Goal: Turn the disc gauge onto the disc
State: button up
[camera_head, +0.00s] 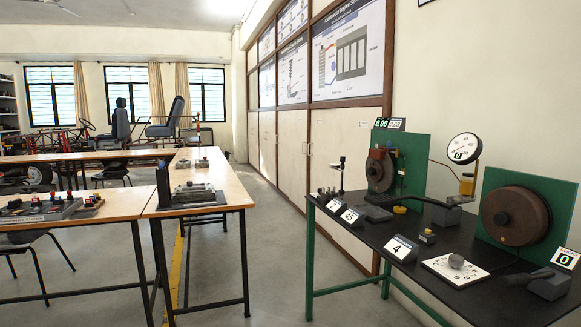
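A brown-grey disc (380,172) stands upright against a green panel (413,160) at the back of the dark bench on the right. A reddish block sits at the disc's top edge, and a small readout (381,122) above shows green digits that look like 0.00. I cannot tell for sure which part is the disc gauge; a slim post with a small dark head (341,163) stands left of the disc, apart from it. A larger brown drum (514,215) is mounted on a second green panel. My gripper is not in view.
The dark bench (440,237) on green legs carries a round dial (464,148), number cards (401,248), a white plate with a grey knob (455,268) and a pedal-like block (548,283). Wooden tables (110,203) stand left. Grey floor between is clear.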

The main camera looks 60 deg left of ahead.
aim_at(343, 159)
jog(key=u, duration=1.65)
jog(key=i+j, duration=0.2)
jog(key=i, duration=0.3)
jog(key=i+j+u, duration=0.1)
jog(key=i, duration=0.45)
jog(key=i+j, duration=0.25)
jog(key=i, duration=0.25)
jog(key=u, duration=0.05)
